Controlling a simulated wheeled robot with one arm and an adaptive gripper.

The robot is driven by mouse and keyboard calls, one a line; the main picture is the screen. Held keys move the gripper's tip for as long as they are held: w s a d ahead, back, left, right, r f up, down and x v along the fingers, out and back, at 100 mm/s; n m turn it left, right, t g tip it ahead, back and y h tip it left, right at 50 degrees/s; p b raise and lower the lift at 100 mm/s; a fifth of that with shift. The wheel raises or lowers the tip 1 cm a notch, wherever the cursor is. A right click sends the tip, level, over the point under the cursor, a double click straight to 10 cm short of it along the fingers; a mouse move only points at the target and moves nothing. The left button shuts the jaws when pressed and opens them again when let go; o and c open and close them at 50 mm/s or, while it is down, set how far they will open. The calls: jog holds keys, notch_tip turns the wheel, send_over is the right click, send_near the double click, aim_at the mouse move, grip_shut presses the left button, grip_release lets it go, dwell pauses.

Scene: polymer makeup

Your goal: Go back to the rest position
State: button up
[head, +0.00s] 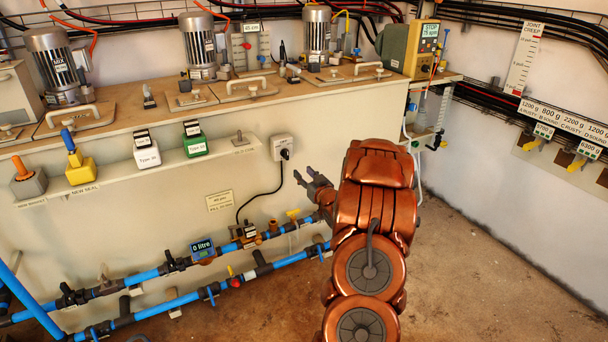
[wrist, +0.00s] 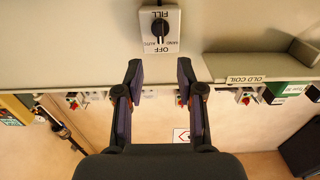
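My gripper (head: 304,176) is at the end of my copper-coloured arm, in front of the cream wall panel, right of centre in the head view. Its two dark fingers are spread apart with a gap between them. In the wrist view my gripper (wrist: 160,67) is also open, and nothing is between the fingertips. The fingers point toward a light grey switch box (wrist: 174,42) with a black knob, which appears upside down. I see a gap between the fingertips and the box, but cannot tell its depth.
A shelf on the panel holds a yellow block (head: 80,172), a white block (head: 146,152) and a green block (head: 194,143). Blue pipes (head: 180,302) run low. Brown floor (head: 480,270) at right is clear.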

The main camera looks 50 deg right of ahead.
jog(key=shift+r, duration=0.1)
dwell(0.3)
jog(key=w+a+r+n+g+p, duration=0.1)
jog(key=w+a+r+g+p, duration=0.25)
jog(key=a+r+p, duration=0.5)
jog(key=s+a+r+g+y+p, duration=0.1)
jog(key=s+a+r+g+p, duration=0.3)
jog(key=a, duration=0.3)
jog(key=s+a+r+g+y+p, duration=0.1)
jog(key=s+a+r+g+p, duration=0.2)
jog(key=a+r, duration=0.4)
jog(key=s+a+r+n+g+y+p, duration=0.1)
jog(key=s+a+r+p, duration=0.3)
jog(key=s+a, duration=0.4)
jog(key=s+a+r+n+g+y+p, duration=0.1)
jog(key=s+a+r+g+p, duration=0.3)
jog(key=s+a, duration=0.4)
jog(key=s+a+r+g+y+p, duration=0.1)
jog(key=s+a+r+g+p, duration=0.2)
jog(key=s, duration=1.4)
jog(key=a+r+p, duration=0.2)
jog(key=a+r, duration=0.1)
jog(key=a, duration=0.2)
jog(key=shift+s+a+r+n+y, duration=0.35)
jog(key=shift+s+a+n+y, duration=0.05)
jog(key=shift+o, duration=0.3)
